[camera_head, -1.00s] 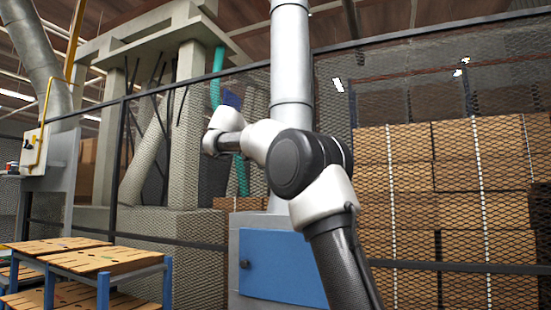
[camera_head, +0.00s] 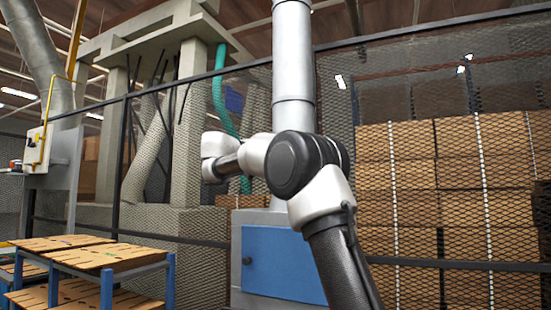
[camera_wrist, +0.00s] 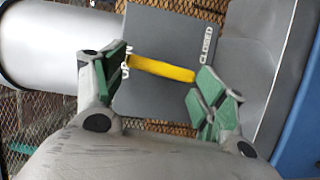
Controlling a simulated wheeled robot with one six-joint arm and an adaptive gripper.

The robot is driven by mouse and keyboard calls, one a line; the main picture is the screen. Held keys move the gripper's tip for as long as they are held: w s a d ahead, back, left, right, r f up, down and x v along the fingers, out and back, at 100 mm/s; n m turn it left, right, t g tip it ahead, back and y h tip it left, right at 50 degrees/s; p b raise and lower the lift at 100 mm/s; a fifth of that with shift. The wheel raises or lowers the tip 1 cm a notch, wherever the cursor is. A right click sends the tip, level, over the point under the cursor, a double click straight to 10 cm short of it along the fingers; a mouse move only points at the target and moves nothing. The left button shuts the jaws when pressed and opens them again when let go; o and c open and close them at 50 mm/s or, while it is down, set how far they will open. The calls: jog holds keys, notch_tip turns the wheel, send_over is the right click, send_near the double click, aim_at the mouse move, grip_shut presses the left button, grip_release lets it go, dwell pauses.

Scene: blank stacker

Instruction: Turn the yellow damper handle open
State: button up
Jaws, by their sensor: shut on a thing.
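The yellow damper handle (camera_wrist: 165,69) shows in the wrist view as a bar across a dark grey plate (camera_wrist: 165,35). The plate bears white lettering, OPEN at the left, partly covered by the handle, and CLOSED at the right. The handle's left end lies at the OPEN lettering. My gripper (camera_wrist: 159,72), with green-padded fingers, has one finger at each end of the handle and is shut on it. In the head view my arm hides the gripper, and the handle is not visible.
A large metal duct (camera_head: 293,60) rises above a grey cabinet with a blue door (camera_head: 285,262). A mesh fence (camera_head: 400,262) stands before stacked cartons (camera_head: 400,205). Blue-legged tables (camera_head: 110,258) and a control box with a yellow pipe (camera_head: 43,125) are at left.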

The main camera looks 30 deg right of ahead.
jog(key=shift+f+n, duration=0.1)
jog(key=shift+n, duration=0.4)
jog(key=o, duration=1)
jog(key=shift+a, duration=0.1)
jog(key=v, duration=1.2)
jog(key=shift+f, duration=0.25)
